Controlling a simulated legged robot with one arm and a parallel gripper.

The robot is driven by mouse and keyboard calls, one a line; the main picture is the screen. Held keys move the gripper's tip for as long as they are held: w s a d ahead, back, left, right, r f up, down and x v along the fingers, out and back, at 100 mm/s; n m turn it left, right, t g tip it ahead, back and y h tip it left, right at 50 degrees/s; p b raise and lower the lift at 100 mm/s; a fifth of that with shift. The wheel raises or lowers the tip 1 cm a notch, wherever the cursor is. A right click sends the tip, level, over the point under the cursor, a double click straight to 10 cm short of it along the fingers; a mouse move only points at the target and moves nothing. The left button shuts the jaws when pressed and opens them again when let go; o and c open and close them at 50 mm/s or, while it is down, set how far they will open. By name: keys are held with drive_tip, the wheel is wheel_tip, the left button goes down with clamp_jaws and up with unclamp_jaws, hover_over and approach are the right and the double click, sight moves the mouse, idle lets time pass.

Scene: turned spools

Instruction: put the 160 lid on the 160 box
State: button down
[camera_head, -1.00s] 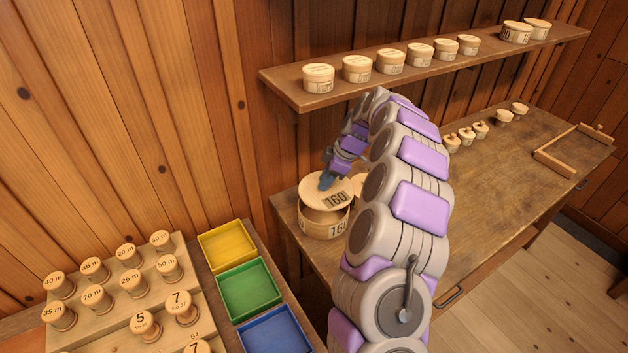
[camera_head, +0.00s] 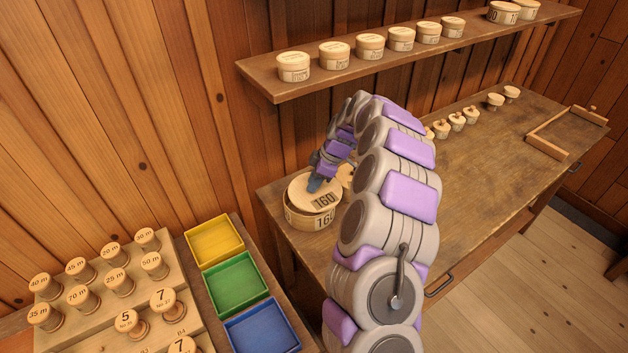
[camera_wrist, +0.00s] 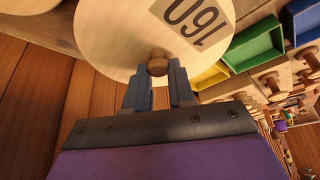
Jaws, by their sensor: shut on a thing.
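The 160 lid (camera_head: 325,201) is a round pale wooden disc with a "160" label and a small knob. In the head view it lies over the mouth of the 160 box (camera_head: 296,219), a round wooden box at the near left end of the workbench. The lid looks slightly tilted, and I cannot tell whether it is fully seated. My gripper (camera_head: 315,186) is above the lid. In the wrist view my gripper (camera_wrist: 159,80) is shut on the lid's knob (camera_wrist: 158,62), and the label (camera_wrist: 193,22) shows upside down.
A shelf (camera_head: 262,82) with several round boxes runs above the workbench (camera_head: 470,165). Yellow (camera_head: 213,242), green (camera_head: 237,284) and blue (camera_head: 263,328) trays stand at the lower left beside a rack of spools (camera_head: 75,328). A wooden frame (camera_head: 545,147) lies at the bench's far right.

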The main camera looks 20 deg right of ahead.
sight(298, 193)
drive_tip(key=a, duration=0.3)
drive_tip(key=shift+a, duration=0.3)
drive_tip(key=shift+d+f, duration=0.2)
drive_tip(key=shift+d, duration=1.3)
drive_tip(key=shift+a+r, duration=0.1)
drive_tip(key=shift+a, duration=1.05)
drive_tip(key=shift+d+f+b, duration=0.2)
drive_tip(key=shift+d+b, duration=0.4)
drive_tip(key=shift+d, duration=0.35)
drive_tip(key=shift+a, duration=0.45)
drive_tip(key=c, duration=1.3)
unclamp_jaws()
drive_tip(key=shift+d, duration=0.1)
drive_tip(key=o, duration=0.4)
drive_tip(key=shift+d, duration=0.25)
drive_tip(key=o, duration=0.4)
drive_tip(key=shift+a, duration=0.2)
